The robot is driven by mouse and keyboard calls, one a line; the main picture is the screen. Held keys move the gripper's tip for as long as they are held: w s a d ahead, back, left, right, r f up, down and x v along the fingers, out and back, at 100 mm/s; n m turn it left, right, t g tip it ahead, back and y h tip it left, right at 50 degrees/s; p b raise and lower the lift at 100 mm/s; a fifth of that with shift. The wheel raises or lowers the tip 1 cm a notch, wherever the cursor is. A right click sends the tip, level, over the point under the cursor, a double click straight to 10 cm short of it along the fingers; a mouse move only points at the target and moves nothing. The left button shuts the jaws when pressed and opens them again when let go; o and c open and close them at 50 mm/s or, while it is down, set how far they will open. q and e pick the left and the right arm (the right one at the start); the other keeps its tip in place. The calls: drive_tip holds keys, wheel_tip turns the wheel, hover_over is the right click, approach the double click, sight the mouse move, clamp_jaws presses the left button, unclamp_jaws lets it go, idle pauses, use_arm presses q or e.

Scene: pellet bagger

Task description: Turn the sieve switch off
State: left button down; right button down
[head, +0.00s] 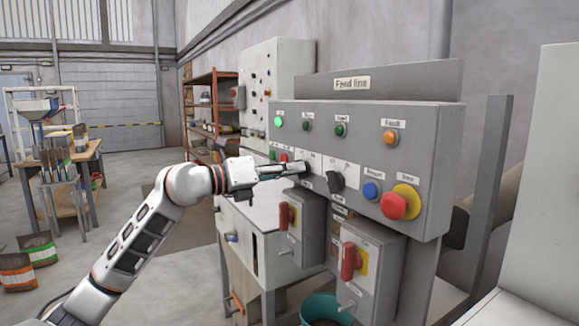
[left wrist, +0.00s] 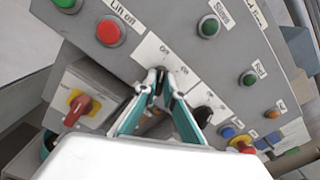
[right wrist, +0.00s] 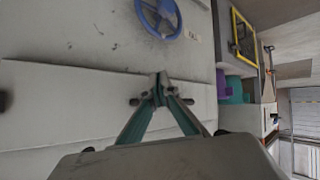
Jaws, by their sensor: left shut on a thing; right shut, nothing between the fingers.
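The grey control panel (head: 290,113), labelled "Feed line", carries lamps, buttons and black rotary switches. My left gripper (head: 300,168) reaches it from the left and is shut at a white switch plate. In the left wrist view its fingertips (left wrist: 160,76) meet over this plate, with "On" lettering beside them. The sieve switch knob between the fingers is mostly hidden, so its angle cannot be told. A second black knob (head: 335,182) sits just to the right, apart from the gripper. My right gripper (right wrist: 160,84) is shut and empty, away from the panel.
A blue button (head: 371,190) and a red emergency stop (head: 393,206) on yellow sit right of the knobs. Red-handled isolators (head: 350,262) stick out below. A red button (left wrist: 110,31) is close to the left fingers. A teal bucket (head: 322,309) stands below.

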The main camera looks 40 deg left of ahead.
idle(0.4)
use_arm(q)
drive_tip(key=c, duration=2.1)
unclamp_jaws()
drive_tip(key=shift+c, duration=0.2)
drive_tip(key=v, duration=1.2)
drive_tip(key=shift+a, duration=0.1)
